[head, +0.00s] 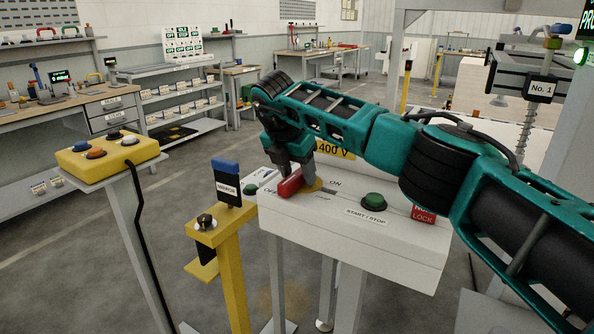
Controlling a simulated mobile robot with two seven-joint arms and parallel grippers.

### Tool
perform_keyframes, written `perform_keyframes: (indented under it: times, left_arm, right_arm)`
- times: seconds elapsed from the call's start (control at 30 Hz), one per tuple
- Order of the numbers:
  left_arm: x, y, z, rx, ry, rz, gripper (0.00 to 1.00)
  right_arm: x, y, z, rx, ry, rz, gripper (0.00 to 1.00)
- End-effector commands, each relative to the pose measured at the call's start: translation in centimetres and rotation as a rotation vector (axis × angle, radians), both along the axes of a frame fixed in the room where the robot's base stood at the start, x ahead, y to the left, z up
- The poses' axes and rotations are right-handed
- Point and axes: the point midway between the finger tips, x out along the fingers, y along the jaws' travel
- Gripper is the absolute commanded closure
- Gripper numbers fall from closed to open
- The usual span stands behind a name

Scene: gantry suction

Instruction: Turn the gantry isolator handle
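The isolator handle (290,184) is a red bar on top of the white control box (350,235), at its left part. A yellow plate shows just right of it, with an "ON" label (335,183) to the right and a partly covered label by the handle's near side. My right gripper (296,172) reaches down from above with its grey fingers at the handle, seeming to touch it. The fingers overlap the handle, so whether they are closed on it cannot be told. My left gripper is out of view.
A yellow stand (232,245) with a key switch is to the left. A yellow button box (108,155) stands further left. Shelves and benches are behind.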

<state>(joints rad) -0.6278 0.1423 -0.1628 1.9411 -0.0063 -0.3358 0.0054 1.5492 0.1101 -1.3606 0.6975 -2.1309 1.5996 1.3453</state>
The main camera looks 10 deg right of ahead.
Motion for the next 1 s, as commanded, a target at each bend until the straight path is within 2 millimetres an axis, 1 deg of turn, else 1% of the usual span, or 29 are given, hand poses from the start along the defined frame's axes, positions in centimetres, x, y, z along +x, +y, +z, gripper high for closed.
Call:
perform_keyframes:
  times: [0.2, 0.27, 0.33, 0.47, 0.6, 0.73, 0.9, 1.0]
  left_arm:
    - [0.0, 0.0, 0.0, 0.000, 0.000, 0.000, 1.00]
    - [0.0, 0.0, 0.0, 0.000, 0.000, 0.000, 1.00]
    - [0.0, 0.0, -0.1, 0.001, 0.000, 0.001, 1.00]
    - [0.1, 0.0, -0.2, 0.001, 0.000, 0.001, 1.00]
    - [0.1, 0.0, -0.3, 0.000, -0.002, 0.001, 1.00]
    - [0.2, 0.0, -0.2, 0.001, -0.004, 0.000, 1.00]
    - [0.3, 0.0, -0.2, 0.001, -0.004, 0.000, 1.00]
    - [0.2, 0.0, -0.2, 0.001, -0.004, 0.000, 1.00]
  right_arm:
    - [-0.1, 0.0, 0.0, -0.001, 0.003, 0.001, 0.47]
    - [-0.2, 0.1, 0.4, 0.000, 0.002, 0.001, 0.47]
    - [-0.3, 0.4, 1.1, 0.000, 0.001, 0.002, 0.47]
    - [-1.0, 1.0, 3.4, -0.001, -0.002, 0.003, 0.47]
    - [-1.8, 1.9, 6.4, 0.000, -0.003, 0.003, 0.47]
    - [-2.6, 2.7, 8.9, 0.000, -0.001, 0.000, 0.47]
    - [-3.2, 3.3, 11.1, 0.000, 0.000, 0.000, 0.47]
    - [-3.4, 3.5, 11.7, 0.001, 0.001, 0.000, 0.47]
